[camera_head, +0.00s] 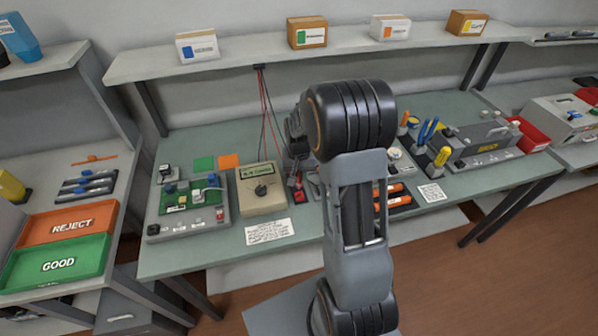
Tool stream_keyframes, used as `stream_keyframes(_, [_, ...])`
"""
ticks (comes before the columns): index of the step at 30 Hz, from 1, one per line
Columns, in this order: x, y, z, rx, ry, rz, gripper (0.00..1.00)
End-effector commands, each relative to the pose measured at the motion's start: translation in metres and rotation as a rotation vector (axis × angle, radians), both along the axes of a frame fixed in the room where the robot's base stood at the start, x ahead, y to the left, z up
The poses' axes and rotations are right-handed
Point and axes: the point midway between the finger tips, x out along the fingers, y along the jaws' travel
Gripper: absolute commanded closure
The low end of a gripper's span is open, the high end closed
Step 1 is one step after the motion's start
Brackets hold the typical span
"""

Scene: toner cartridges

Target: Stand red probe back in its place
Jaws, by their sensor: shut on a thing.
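My gripper (298,182) is at the end of my arm, low over the bench just right of the tester box, and partly hidden by my wrist. It is shut on the red probe, but the grip itself is too small and covered to see clearly. A small red piece (299,196) shows at the fingertips; I cannot tell whether it is the probe or its holder. A grey piece (314,184) stands to its right, partly hidden by my arm. The tester box (262,190) is beige with a dark dial. Red and black leads (266,108) hang from the shelf beside it.
A grey fixture with green boards (188,208) stands left of the tester. A printed card (268,231) lies in front. Orange-marked cartridges (397,197), a tool holder (432,158) and a grey fixture (490,148) are to the right. The shelf (350,50) overhangs the back.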

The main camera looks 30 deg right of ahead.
Motion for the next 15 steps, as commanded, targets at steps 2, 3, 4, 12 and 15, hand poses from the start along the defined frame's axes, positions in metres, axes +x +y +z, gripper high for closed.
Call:
stream_keyframes(2, [-0.0001, -0.0002, -0.0104, 0.0, 0.001, 0.0, 1.0])
stream_keyframes(3, [-0.0001, -0.0002, -0.0129, 0.0, 0.0, 0.0, 1.0])
stream_keyframes(4, [-0.0001, -0.0002, -0.0145, 0.0, 0.0, 0.0, 1.0])
stream_keyframes(12, [0.0, -0.0001, -0.0179, 0.0, 0.0, 0.0, 1.0])
stream_keyframes(15, [0.0, -0.0001, -0.0177, 0.0, 0.0, 0.0, 1.0])
